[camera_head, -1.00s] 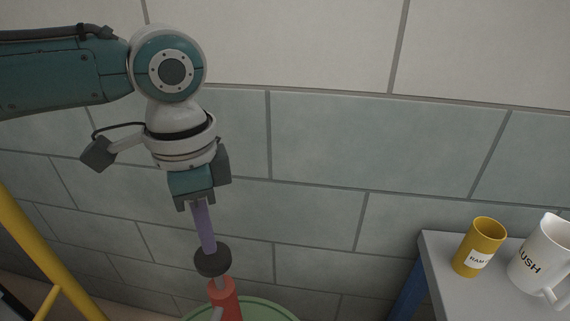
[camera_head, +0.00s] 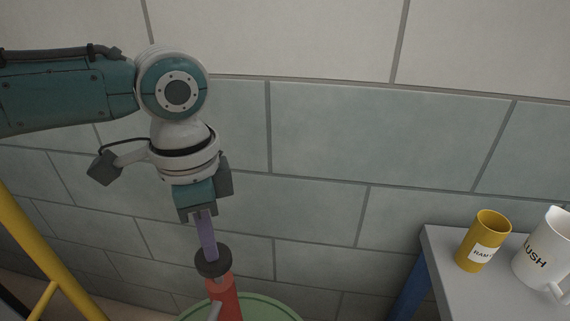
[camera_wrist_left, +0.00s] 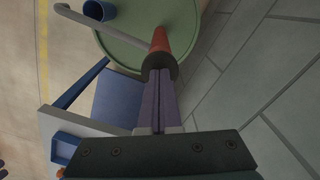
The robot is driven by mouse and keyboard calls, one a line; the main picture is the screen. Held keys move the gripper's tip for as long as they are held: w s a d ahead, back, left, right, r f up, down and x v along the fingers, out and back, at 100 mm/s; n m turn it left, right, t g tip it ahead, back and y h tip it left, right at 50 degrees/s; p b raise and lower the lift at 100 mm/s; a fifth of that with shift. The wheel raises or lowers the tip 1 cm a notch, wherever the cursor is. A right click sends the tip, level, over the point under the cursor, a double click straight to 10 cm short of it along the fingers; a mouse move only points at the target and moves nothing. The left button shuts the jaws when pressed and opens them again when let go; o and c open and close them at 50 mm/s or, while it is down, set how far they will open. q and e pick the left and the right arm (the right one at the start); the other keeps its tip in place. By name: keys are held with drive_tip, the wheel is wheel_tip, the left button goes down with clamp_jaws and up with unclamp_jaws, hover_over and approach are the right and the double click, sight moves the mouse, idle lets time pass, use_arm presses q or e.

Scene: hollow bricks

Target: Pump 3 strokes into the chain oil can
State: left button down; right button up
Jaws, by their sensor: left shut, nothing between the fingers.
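My left gripper (camera_head: 210,254) comes down from the upper left with its long purple fingers together and empty. Its tips meet the black knob (camera_head: 214,265) of a red pump (camera_head: 226,300) in the picture; I cannot tell if they press on it. The pump stands on a round green drum lid (camera_head: 268,308). In the left wrist view the fingers (camera_wrist_left: 160,76) end at the black knob (camera_wrist_left: 160,64). A grey spout (camera_wrist_left: 100,22) runs left from the pump. A blue can (camera_wrist_left: 99,9) shows beside the spout; no label is readable. My right gripper is not seen.
At right, a grey table (camera_head: 452,268) holds a yellow cup (camera_head: 483,238) and a white mug (camera_head: 547,240). A yellow rail (camera_head: 38,255) stands at left. A tiled wall is behind. The wrist view shows a blue tray (camera_wrist_left: 66,146) on a grey surface.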

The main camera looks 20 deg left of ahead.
use_arm(q)
drive_tip(key=shift+f+b, duration=0.55)
drive_tip(key=shift+f, duration=0.65)
drive_tip(key=shift+r, duration=0.2)
wheel_tip(320, 180, up, 6)
drive_tip(key=p, duration=0.6)
drive_tip(key=shift+p, duration=0.3)
drive_tip(key=shift+f, duration=0.3)
